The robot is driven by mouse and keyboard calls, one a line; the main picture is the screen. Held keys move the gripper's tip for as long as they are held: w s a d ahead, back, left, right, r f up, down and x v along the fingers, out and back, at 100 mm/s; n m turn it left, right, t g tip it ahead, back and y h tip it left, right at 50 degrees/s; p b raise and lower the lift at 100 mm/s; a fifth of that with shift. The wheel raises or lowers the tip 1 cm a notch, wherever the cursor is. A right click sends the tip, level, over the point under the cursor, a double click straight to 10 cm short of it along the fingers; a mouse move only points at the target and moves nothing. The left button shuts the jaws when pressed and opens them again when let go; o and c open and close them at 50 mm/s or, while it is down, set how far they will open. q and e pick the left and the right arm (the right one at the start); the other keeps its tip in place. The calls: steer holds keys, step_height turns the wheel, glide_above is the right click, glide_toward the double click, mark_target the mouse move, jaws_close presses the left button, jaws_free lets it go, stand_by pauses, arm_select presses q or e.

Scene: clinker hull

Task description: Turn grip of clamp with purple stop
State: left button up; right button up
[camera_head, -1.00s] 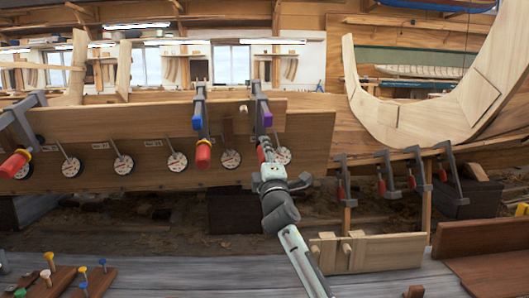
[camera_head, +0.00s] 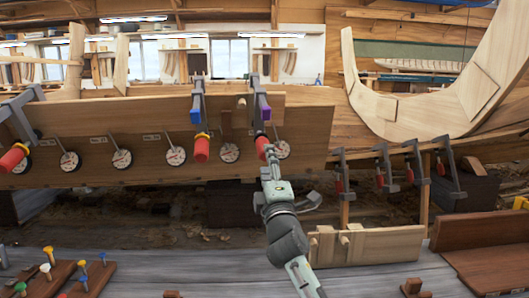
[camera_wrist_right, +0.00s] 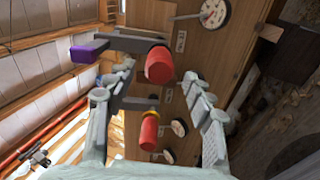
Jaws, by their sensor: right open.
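The clamp with the purple stop (camera_head: 263,106) hangs on the plank edge, its red grip (camera_head: 262,147) below. My right gripper (camera_head: 270,165) is just below that grip in the head view. In the right wrist view, the purple stop (camera_wrist_right: 88,52) is at upper left and the red grip (camera_wrist_right: 158,65) lies between the tips of my open right gripper (camera_wrist_right: 160,75), with a gap visible on its right side. Whether the fingers touch it is unclear. My left gripper is not in view.
A clamp with a blue stop (camera_head: 195,117) and red grip (camera_head: 201,148) is close on the left. Another clamp (camera_head: 20,120) is at far left. Several round dials (camera_head: 122,159) line the plank. Spare clamps (camera_head: 385,170) hang at right. A bench with pegs (camera_head: 50,255) is in front.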

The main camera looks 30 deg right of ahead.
steer(key=v, duration=0.3)
steer(key=shift+s+a+f, duration=0.15)
steer(key=shift+s+a, duration=0.05)
steer(key=shift+s, duration=0.15)
stand_by(1.0)
steer(key=w+d+r+n+p, duration=0.1)
steer(key=w+n, duration=0.1)
steer(key=n, duration=0.4)
steer(key=w+d+r+n+p, duration=0.1)
steer(key=w+n, duration=0.2)
steer(key=n, duration=0.3)
steer(key=w+d+r+n+p, duration=0.1)
steer(key=w+n+p, duration=0.1)
steer(key=n, duration=0.4)
steer(key=shift+w+d+r, duration=0.2)
steer(key=shift+w+d, duration=0.2)
steer(key=shift+w, duration=0.15)
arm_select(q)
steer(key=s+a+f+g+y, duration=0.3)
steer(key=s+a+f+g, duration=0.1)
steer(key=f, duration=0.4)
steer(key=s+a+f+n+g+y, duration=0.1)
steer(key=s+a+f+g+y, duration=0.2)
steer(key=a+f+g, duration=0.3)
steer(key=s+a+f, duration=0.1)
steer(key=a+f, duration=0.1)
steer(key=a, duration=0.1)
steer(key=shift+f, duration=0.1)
